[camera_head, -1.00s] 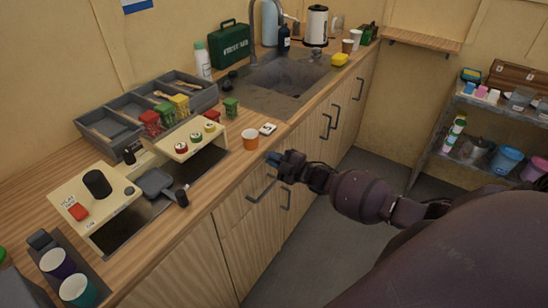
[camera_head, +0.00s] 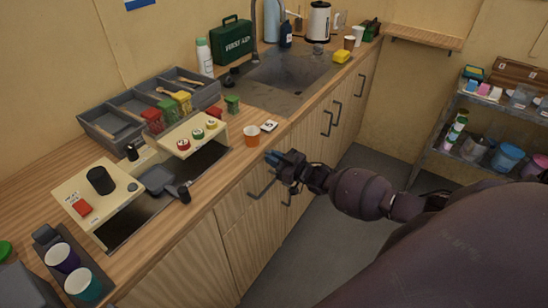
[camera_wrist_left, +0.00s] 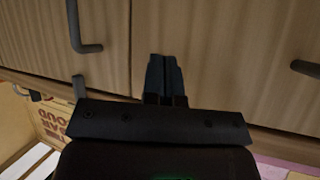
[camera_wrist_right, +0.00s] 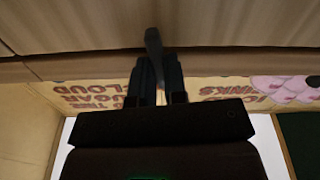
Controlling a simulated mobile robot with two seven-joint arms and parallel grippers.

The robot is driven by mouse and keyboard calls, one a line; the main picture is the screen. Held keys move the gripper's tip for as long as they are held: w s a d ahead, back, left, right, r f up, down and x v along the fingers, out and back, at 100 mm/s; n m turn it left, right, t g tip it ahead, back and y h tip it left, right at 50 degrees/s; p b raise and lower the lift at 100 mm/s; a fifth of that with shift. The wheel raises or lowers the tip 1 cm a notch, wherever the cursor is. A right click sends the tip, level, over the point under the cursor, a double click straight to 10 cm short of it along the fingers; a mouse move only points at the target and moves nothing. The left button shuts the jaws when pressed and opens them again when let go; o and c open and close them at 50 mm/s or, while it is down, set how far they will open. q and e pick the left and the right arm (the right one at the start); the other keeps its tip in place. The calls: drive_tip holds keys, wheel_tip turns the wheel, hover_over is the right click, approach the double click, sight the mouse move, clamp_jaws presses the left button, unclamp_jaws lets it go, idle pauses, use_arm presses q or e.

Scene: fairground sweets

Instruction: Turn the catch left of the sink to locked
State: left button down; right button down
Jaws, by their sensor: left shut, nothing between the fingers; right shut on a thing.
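My right gripper (camera_head: 272,157) is at the front edge of the counter, left of the sink (camera_head: 285,75), in front of the cupboard fronts. In the right wrist view its fingers (camera_wrist_right: 155,75) are shut on a small grey lever, which looks like the catch (camera_wrist_right: 153,42). The lever stands upright in that view, and the fingers cover its lower part. The head view hides the catch behind the gripper, and I cannot tell its setting. My left gripper (camera_wrist_left: 165,75) shows only in its wrist view, shut and empty in front of wooden cupboard fronts.
An orange cup (camera_head: 252,137) and a small white tag (camera_head: 269,126) stand on the counter close to my right gripper. Bar handles (camera_head: 262,188) stick out from the fronts below. More handles (camera_wrist_left: 75,30) are near my left gripper. A shelf rack (camera_head: 470,160) stands at right.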

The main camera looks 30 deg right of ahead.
drive_tip(key=shift+m, duration=0.8)
drive_tip(key=c, duration=1.2)
unclamp_jaws()
drive_tip(key=shift+o, duration=0.2)
drive_tip(key=v, duration=1.1)
drive_tip(key=shift+a, duration=0.1)
drive_tip(key=shift+w, duration=0.1)
